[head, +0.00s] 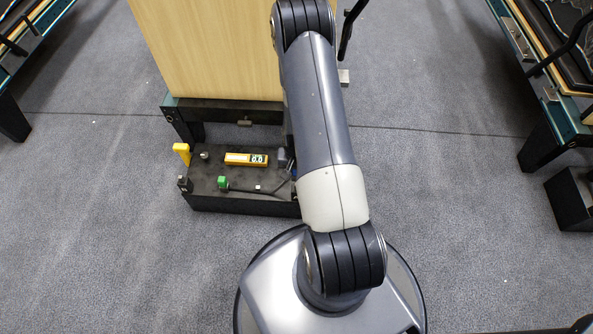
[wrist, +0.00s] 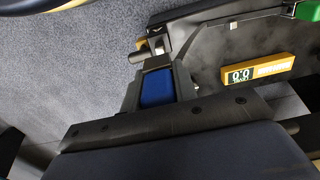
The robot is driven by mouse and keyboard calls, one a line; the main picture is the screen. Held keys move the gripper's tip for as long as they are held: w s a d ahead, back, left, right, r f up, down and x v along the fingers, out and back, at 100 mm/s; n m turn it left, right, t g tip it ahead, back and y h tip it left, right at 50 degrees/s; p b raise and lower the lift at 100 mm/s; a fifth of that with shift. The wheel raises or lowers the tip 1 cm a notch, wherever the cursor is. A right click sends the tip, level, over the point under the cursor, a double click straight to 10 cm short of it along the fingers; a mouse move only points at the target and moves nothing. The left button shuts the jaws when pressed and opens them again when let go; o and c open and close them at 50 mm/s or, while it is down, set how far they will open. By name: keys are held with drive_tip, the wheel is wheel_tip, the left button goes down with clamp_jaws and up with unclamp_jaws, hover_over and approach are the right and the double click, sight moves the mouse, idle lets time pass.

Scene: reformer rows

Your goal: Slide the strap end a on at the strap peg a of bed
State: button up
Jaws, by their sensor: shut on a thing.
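My gripper (wrist: 158,70) shows in the wrist view with a blue patch between its fingers. It is shut on the dark end of a strap (wrist: 155,45). The black strap (wrist: 225,15) runs right from there to a green block (wrist: 307,10). In the head view the strap crosses the top of a low black box from the green block (head: 222,182) towards my arm, which hides most of my gripper. A short grey cylinder (wrist: 137,57) sits beside the held end. I cannot tell whether it is the strap peg or whether the strap end touches it.
On the black box (head: 245,204) are a yellow display unit (head: 246,159) reading 0.0, a yellow post (head: 181,151) and a grey knob (head: 204,155). A wooden panel (head: 205,50) stands behind it. Other bed frames (head: 550,110) stand left and right.

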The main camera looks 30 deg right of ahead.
sight(296, 177)
drive_tip(key=shift+f+b, duration=1.4)
drive_tip(key=shift+f, duration=0.55)
drive_tip(key=shift+f+b, duration=2.1)
drive_tip(key=shift+b, duration=0.3)
drive_tip(key=o, duration=1.1)
drive_tip(key=shift+r, duration=0.1)
wheel_tip(296, 177, up, 11)
drive_tip(key=p, duration=0.4)
wheel_tip(296, 177, down, 11)
drive_tip(key=b, duration=0.4)
drive_tip(key=shift+r+p, duration=0.6)
drive_tip(key=shift+p, duration=0.05)
